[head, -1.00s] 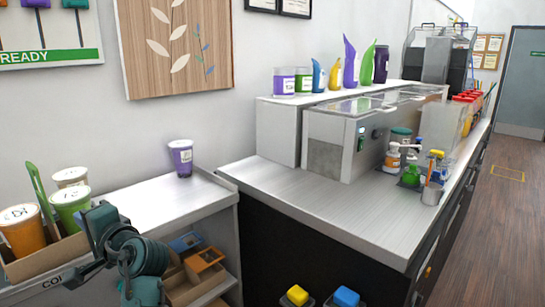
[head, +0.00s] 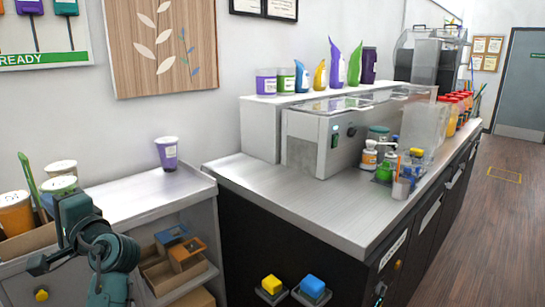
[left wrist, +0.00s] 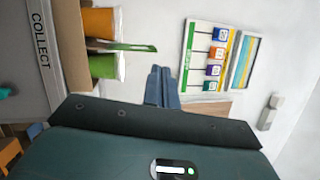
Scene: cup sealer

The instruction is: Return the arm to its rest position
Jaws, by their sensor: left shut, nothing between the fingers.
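My left gripper (head: 72,210) is at the lower left of the head view, by the cardboard cup box (head: 28,243); its fingers are not clear there. In the left wrist view its fingers (left wrist: 160,86) are together, with nothing between them. The gripper overlaps the box in the head view; whether they touch cannot be told. My left arm (head: 108,255) is bent in front of the low white shelf. The box holds an orange cup (head: 14,212), a green cup (head: 58,188) and a cup with a pale lid (head: 61,169). My right gripper does not show.
A purple cup (head: 167,152) stands alone on the white shelf top (head: 140,197). A dark-sided counter (head: 300,208) to the right carries a sealing machine (head: 315,140) and several bottles. Cubbies (head: 187,256) are below the shelf. Open floor (head: 480,225) lies at right.

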